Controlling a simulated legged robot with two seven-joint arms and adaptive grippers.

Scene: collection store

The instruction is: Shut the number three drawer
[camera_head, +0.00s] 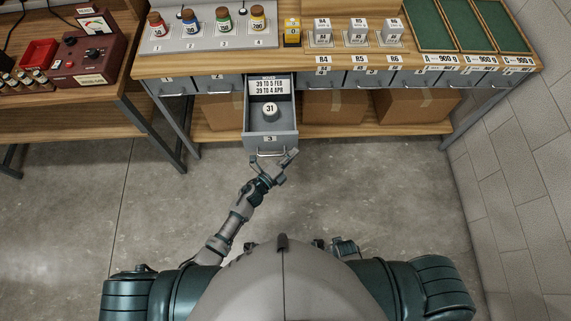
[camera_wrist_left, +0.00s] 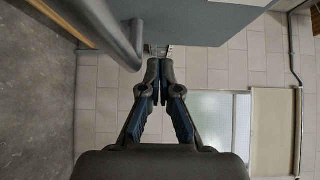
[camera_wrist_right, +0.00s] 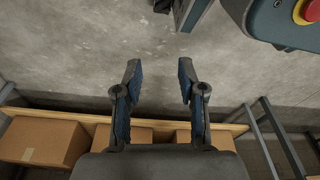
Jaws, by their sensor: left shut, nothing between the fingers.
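The number three drawer (camera_head: 270,139) is pulled out from under the wooden counter, with its grey front and bar handle facing me. Inside it are a white label card (camera_head: 269,87) and a round white item marked 31 (camera_head: 270,110). My left gripper (camera_head: 290,156) is at the drawer's front, close to the handle; whether they touch is unclear. In the left wrist view its fingers (camera_wrist_left: 157,66) are together and empty, just below a large grey panel. My right gripper (camera_wrist_right: 159,70) is open and empty in the right wrist view, away from the drawer.
Closed drawers flank the open one, including one at the left (camera_head: 218,84). Cardboard boxes (camera_head: 415,104) stand on the shelf below. Numbered bottles and small blocks stand on the counter (camera_head: 290,62). A wall (camera_head: 515,180) is at the right; the front floor is clear.

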